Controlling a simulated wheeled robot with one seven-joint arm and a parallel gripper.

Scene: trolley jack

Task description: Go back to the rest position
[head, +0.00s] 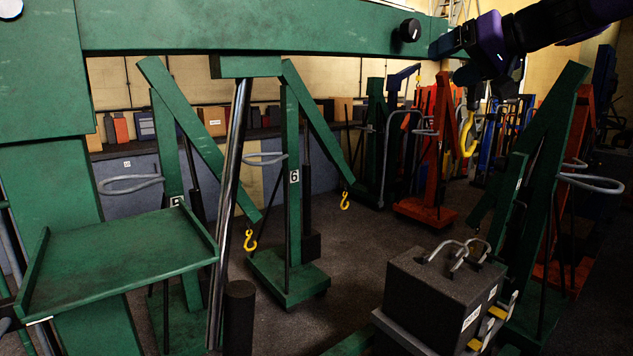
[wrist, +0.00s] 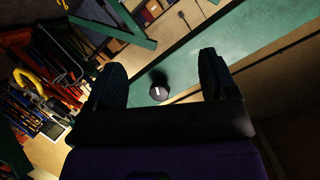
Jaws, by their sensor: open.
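My gripper (head: 440,46) is at the upper right of the head view, beside the long green boom (head: 250,28). In the wrist view my gripper (wrist: 160,75) shows its two dark fingers spread wide with nothing held between them. A black round knob (head: 410,30) with a pale mark sits on the boom's side, just left of the fingertips. In the wrist view the knob (wrist: 158,92) lies in line with the gap between the fingers and looks apart from both.
A yellow hook (head: 468,136) hangs below my arm. A dark block with handles (head: 440,290) stands at the lower right. A green tray (head: 120,255) is at the left. Green cranes, one marked 6 (head: 293,177), and a red crane (head: 430,205) stand behind on dark floor.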

